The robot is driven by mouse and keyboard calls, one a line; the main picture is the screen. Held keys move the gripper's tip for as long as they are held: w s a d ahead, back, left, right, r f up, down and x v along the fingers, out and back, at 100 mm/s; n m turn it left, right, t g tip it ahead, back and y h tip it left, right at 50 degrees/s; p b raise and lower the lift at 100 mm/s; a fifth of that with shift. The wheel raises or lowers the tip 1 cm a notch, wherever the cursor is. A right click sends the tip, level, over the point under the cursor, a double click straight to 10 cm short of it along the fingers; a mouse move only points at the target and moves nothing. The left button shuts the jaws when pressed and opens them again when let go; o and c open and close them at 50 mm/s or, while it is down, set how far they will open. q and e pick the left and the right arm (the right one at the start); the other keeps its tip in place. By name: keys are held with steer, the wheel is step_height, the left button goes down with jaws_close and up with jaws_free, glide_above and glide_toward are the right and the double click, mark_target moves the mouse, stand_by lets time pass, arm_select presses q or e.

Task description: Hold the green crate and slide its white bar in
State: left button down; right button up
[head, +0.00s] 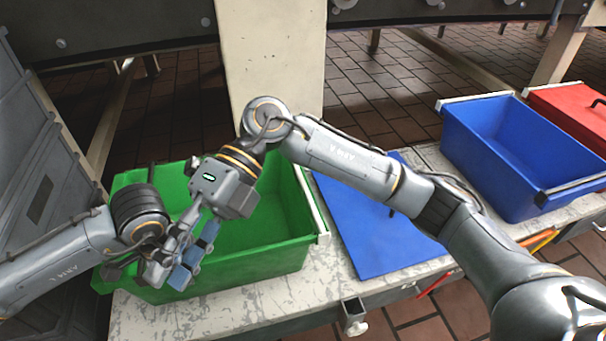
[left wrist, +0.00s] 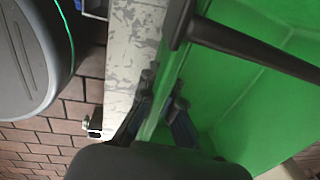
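The green crate (head: 250,262) stands on the scuffed bench, open at the top. Its white bar (head: 311,200) lies along the right rim, its near end at the front right corner. My left gripper (left wrist: 164,92) is at the crate's front left; in the left wrist view its fingers are close together on both sides of the green rim, shut on it. A dark bar crosses above the fingertips there. My right gripper (head: 190,260), with blue finger pads, hangs over the crate's front wall, away from the white bar. Its pads' gap is unclear.
A blue panel (head: 375,235) lies flat on the bench (head: 215,322) right of the crate. A blue crate (head: 485,150) with a white bar and a red crate (head: 565,112) stand farther right. A pale post (head: 270,50) rises behind. My right arm crosses above the crate.

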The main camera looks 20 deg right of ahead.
steer(key=w+d+f+m+t+h, duration=0.35)
steer(key=w+d, duration=0.25)
steer(key=w, duration=0.4)
steer(key=m+t+h, duration=0.5)
steer(key=t+h, duration=0.1)
glide_toward(302, 182)
step_height(302, 182, down, 8)
steer(key=shift+w, duration=0.1)
jaws_close()
steer(key=shift+a, duration=0.15)
